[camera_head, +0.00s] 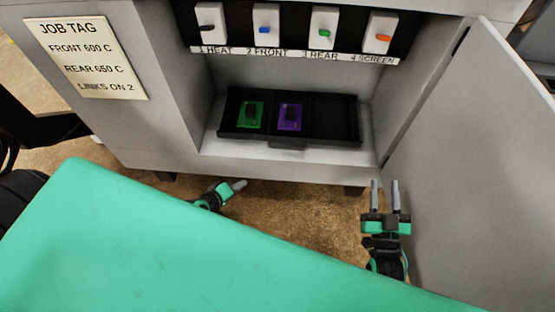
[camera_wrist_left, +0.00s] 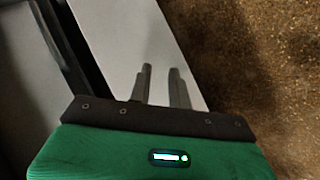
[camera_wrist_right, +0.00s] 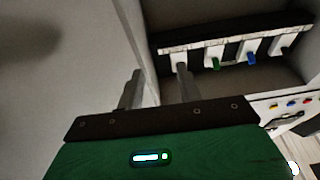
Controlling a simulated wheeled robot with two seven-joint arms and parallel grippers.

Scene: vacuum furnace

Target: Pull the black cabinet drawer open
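The black drawer (camera_head: 335,122) sits low in the grey cabinet's open bay. A small tab (camera_head: 288,142) juts from the middle of its front edge. It holds a green piece (camera_head: 250,115) and a purple piece (camera_head: 290,117); the right compartment looks empty. My left gripper (camera_head: 238,185) is below and in front of the drawer, apart from it. The left wrist view shows a narrow gap between its empty fingers (camera_wrist_left: 161,85). My right gripper (camera_head: 385,186) is open and empty, to the right of the drawer and below it, near the cabinet door.
The open grey door (camera_head: 480,150) stands at the right, beside my right gripper. A green surface (camera_head: 170,240) fills the foreground. Several switches (camera_head: 265,30) line the panel above the drawer. A job tag (camera_head: 88,60) is on the left. Brown floor (camera_head: 300,205) lies between.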

